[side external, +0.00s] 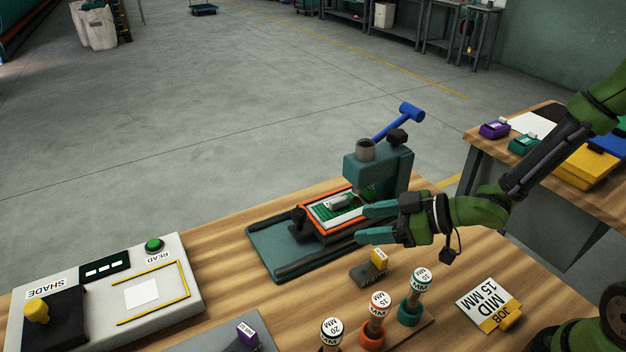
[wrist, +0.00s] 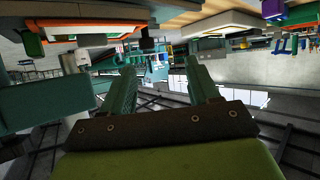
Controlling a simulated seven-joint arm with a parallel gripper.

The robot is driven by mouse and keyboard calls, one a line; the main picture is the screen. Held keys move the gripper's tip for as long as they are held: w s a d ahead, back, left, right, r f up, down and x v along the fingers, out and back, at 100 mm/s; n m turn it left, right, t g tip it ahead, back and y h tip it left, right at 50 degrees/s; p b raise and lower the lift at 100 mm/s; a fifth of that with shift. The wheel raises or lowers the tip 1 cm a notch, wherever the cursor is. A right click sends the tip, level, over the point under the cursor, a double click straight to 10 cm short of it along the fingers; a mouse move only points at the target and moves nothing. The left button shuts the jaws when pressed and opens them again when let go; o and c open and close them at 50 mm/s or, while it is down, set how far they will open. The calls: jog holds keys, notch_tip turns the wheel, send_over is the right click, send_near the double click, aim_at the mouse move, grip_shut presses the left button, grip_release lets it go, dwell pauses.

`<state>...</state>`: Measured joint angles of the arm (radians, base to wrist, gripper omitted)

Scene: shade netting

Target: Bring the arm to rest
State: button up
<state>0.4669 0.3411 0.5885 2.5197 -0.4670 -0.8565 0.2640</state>
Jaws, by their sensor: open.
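My arm reaches in from the right in the side view. My gripper (side external: 364,222) is held roughly level, with its two teal fingers pointing left. The fingers are apart and nothing shows between them. They appear just in front of the teal press (side external: 392,170) with the blue lever, close to its orange-edged tray (side external: 350,228); I cannot tell whether they touch anything. In the wrist view my gripper (wrist: 160,68) is also open and empty, and the surroundings look upside down.
Several labelled stamps, including a red-based one (side external: 372,333), stand at the front. A small block with a yellow top (side external: 379,258) sits below the fingers. A shade reader box (side external: 190,265) is at left, a job card (side external: 484,300) at right. A second table (side external: 470,146) stands behind right.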

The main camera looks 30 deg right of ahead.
jog(key=s+d+r+m+h, duration=0.3)
jog(key=d+r+m+h, duration=0.5)
jog(key=d, duration=0.5)
jog(key=s+a+r+m+g+y, duration=0.1)
jog(key=s+r+m, duration=0.3)
jog(key=s, duration=0.7)
notch_tip(320, 180, up, 2)
jog(key=shift+a+r+g+y, duration=0.1)
jog(key=shift+a+g+y, duration=0.2)
jog(key=shift+a+g, duration=0.4)
